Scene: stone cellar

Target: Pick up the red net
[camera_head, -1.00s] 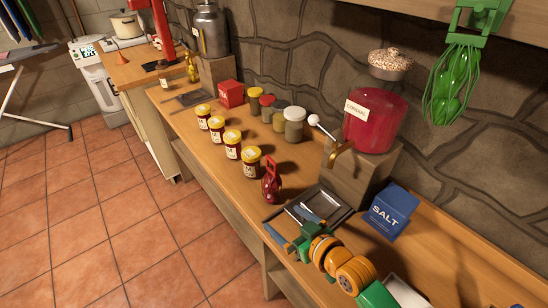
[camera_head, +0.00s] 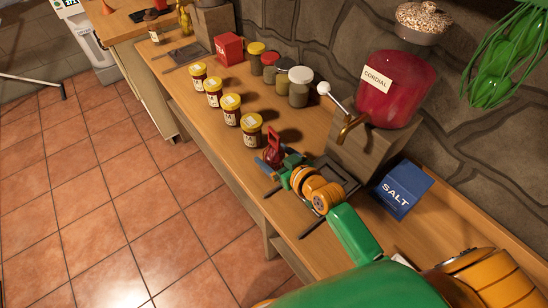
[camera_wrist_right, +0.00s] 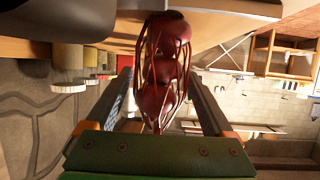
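The red net (camera_head: 273,148) holds several dark red round items and stands on the wooden counter, near the front jars. It also shows in the right wrist view (camera_wrist_right: 163,70), with its mesh strands visible. My right gripper (camera_head: 275,164) reaches in from the lower right, and its fingers are close to the net. In the right wrist view, the two fingers of my right gripper (camera_wrist_right: 164,85) are apart, one on each side of the net. The gripper hides part of the net's base in the head view. My left gripper is not in view.
Yellow-lidded jars (camera_head: 251,130) stand in a row left of the net. A dark tray (camera_head: 340,178) lies partly under my right arm. A salt box (camera_head: 402,190), a red cordial jar (camera_head: 394,88) on a wooden block and a hanging green net (camera_head: 505,60) are on the right.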

